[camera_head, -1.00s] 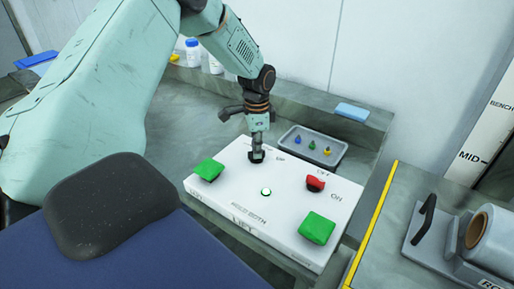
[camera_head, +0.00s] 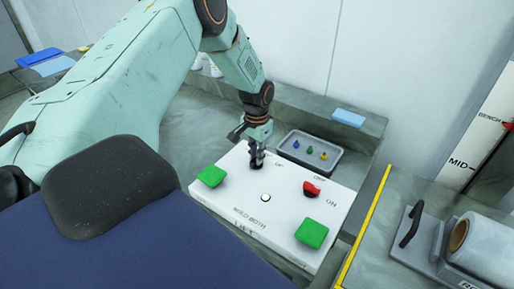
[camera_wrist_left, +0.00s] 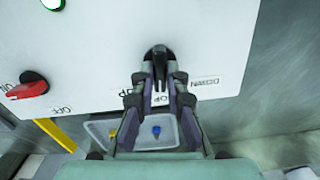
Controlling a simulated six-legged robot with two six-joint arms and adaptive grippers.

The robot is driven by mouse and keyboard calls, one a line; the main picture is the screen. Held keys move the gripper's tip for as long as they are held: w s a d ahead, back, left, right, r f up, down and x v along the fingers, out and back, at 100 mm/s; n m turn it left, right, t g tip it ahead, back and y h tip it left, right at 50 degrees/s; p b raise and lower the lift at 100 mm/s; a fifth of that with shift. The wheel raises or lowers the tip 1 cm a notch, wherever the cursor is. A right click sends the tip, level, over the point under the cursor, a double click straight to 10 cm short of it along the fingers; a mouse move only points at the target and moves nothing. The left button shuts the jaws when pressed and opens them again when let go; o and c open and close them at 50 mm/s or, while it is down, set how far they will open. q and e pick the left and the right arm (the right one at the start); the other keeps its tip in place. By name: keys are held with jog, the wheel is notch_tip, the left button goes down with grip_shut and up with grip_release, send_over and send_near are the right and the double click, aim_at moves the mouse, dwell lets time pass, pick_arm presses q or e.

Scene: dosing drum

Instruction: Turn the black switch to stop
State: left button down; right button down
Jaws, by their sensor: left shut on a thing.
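The white control panel (camera_head: 235,205) bears the black switch, which is mostly hidden by my left gripper (camera_head: 257,163) in the head view. In the left wrist view the black switch (camera_wrist_left: 156,54) shows between the fingertips of my left gripper (camera_wrist_left: 160,78). The fingers are shut on it from both sides. The printed labels UP, DOWN and a partly covered one ending in OP lie around the switch. The fingers hide much of the knob, so I cannot tell exactly which label it points to. My right gripper is not in view.
A red switch (camera_head: 311,189) between OFF and ON, two green buttons (camera_head: 212,176) (camera_head: 312,233) and a lit round lamp (camera_head: 265,198) share the panel. A grey tray (camera_head: 311,151) with small coloured pieces lies behind. A machine with a roll (camera_head: 481,241) stands at right.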

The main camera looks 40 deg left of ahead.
pick_arm(q)
jog(key=shift+s+f+n+p, duration=0.1)
jog(key=shift+s+n+p, duration=0.1)
jog(key=shift+n+p, duration=0.3)
jog(key=shift+n, duration=0.3)
jog(key=c, duration=1.4)
grip_release()
jog(key=shift+o, duration=0.2)
jog(key=shift+w, duration=0.1)
jog(key=shift+w+r, duration=0.1)
jog(key=shift+r, duration=0.3)
notch_tip(320, 180, up, 11)
jog(key=shift+r, duration=0.15)
